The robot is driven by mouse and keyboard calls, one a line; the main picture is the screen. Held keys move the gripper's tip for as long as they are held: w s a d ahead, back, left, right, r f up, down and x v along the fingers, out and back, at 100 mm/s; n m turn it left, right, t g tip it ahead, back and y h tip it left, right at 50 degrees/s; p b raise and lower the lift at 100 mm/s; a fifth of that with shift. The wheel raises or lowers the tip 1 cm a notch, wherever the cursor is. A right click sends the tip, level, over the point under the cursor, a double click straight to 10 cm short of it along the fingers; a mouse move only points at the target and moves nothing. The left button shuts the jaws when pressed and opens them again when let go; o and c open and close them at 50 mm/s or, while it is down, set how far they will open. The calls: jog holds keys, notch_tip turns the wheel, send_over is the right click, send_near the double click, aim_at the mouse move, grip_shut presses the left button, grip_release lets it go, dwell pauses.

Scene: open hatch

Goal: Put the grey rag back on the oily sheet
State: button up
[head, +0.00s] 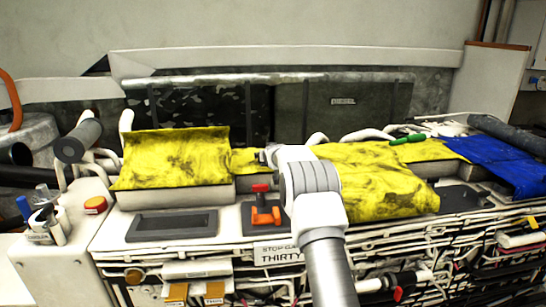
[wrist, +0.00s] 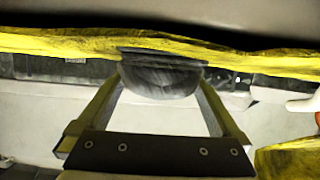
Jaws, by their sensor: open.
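The oily sheet, yellow with dark stains (head: 375,182), lies over the ledge in the head view, with another stretch to the left of my arm. In the wrist view a yellow strip (wrist: 60,42) runs across the top. A rounded grey cloth-like thing, which looks like the grey rag (wrist: 162,78), shows just below this strip. My gripper (wrist: 161,88) is open, and the grey thing appears between its fingertips; I cannot tell whether they touch it. In the head view my wrist hides most of the gripper and the rag is not clearly visible.
A red and orange handle (head: 264,208) stands left of my arm, beside a dark recessed panel (head: 172,225). A blue cloth (head: 510,163) lies at the right. A green-handled tool (head: 407,139) lies behind the sheet. Pipes and cables crowd the front.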

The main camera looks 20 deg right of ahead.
jog(key=b+v, duration=0.1)
jog(key=v, duration=1.5)
jog(key=shift+r, duration=0.2)
jog(key=s+a+r+g+p, duration=0.1)
jog(key=s+a+r, duration=0.2)
jog(key=s, duration=0.4)
jog(key=s+a+r+g+y+p, duration=0.1)
jog(key=s+a+r, duration=0.2)
jog(key=s, duration=0.4)
jog(key=s+a+r+g+p, duration=0.1)
jog(key=s+a+r+g, duration=0.15)
jog(key=s, duration=0.45)
jog(key=s+a+f+n+g+p, duration=0.1)
jog(key=s+a, duration=0.2)
jog(key=s, duration=1)
jog(key=s+a+f+n+g+y+p, duration=0.1)
jog(key=s+a+g, duration=0.1)
jog(key=s, duration=1)
jog(key=shift+s+a+f+y, duration=0.25)
jog(key=shift+s+a+y, duration=0.1)
jog(key=shift+a, duration=0.2)
